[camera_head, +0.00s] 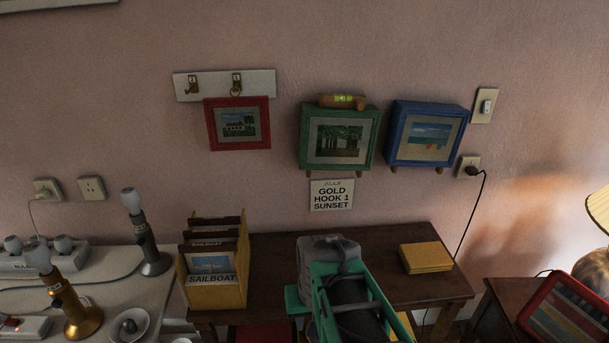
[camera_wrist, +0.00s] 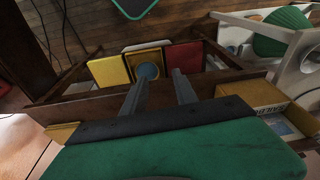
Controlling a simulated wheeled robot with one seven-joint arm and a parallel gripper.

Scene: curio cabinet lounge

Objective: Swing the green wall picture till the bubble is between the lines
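The green wall picture (camera_head: 308,140) hangs in the middle of the wall and shows trees. Its top edge looks slightly lower at the right, though the view is slanted. An orange-brown spirit level (camera_head: 360,103) with a yellow-green vial (camera_head: 343,98) lies along its top. The bubble is too small to place against the lines. My arm is low in front of the dark table in the head view, apart from the picture, and my fingertips are hidden there. In the wrist view my gripper (camera_wrist: 159,90) has two grey fingers apart, with nothing held between them.
A red picture (camera_head: 238,147) hangs left under a hook rail (camera_head: 255,85); a blue picture (camera_head: 397,133) hangs close at right. A sign (camera_head: 332,195) is below. The dark table (camera_head: 285,250) holds a yellow card box (camera_head: 230,295) and a yellow block (camera_head: 426,258). A cord runs down right.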

